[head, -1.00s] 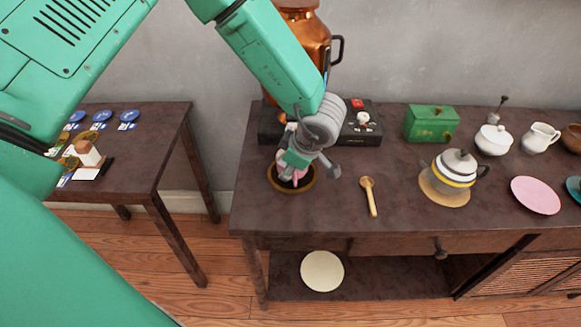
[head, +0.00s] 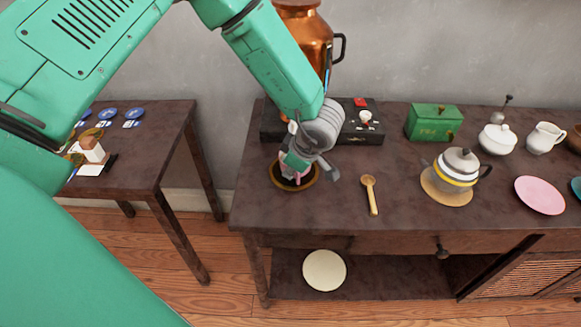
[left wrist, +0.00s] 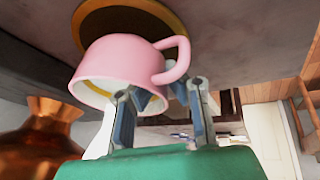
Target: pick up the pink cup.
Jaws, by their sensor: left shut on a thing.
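The pink cup (left wrist: 112,58) fills the upper left of the left wrist view, with its handle (left wrist: 181,58) to the right. In the head view only a bit of the cup (head: 298,174) shows under my left gripper (head: 296,166). My left gripper is shut on the cup near the handle; its fingers also show in the left wrist view (left wrist: 163,104). A dark round saucer with a gold rim (head: 275,181) lies under the cup. I cannot tell whether the cup touches it. My right gripper is not in view.
A wooden spoon (head: 371,195) lies right of the saucer. A teapot (head: 457,168) stands on a round mat further right. A black box (head: 272,124) and a copper urn (head: 310,40) are behind the gripper. A pink plate (head: 540,195) lies at the right. The front of the table is clear.

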